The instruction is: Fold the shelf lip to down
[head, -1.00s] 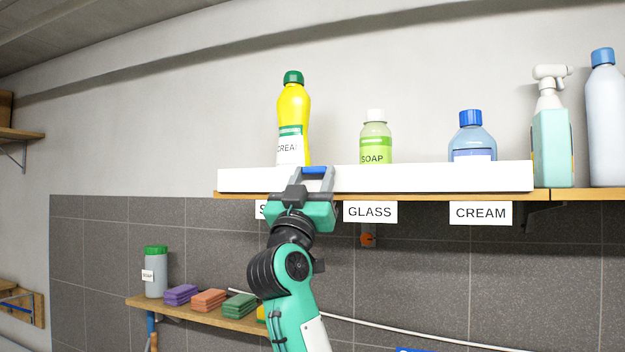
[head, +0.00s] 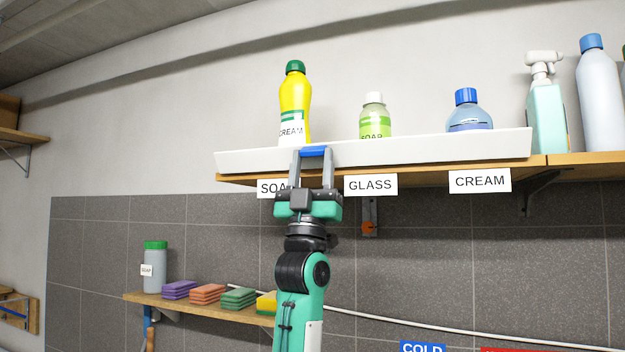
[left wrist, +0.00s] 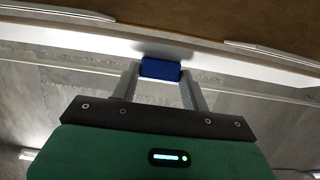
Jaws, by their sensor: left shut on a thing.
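The white shelf lip (head: 420,149) runs along the front edge of the upper wooden shelf (head: 410,177). It leans outward and hides the lower parts of the bottles behind it. My left gripper (head: 315,153) reaches up from below and is shut on the lip's blue tab near its left part. In the left wrist view the fingers of my left gripper (left wrist: 160,72) close on the blue tab (left wrist: 160,69), with the white lip (left wrist: 220,63) just behind it. My right gripper is not in view.
Behind the lip stand a yellow bottle (head: 294,100), a green soap bottle (head: 374,117) and a blue-capped bottle (head: 468,112). A spray bottle (head: 546,115) stands right of the lip. Labels hang below the shelf. A lower shelf (head: 200,307) holds sponges.

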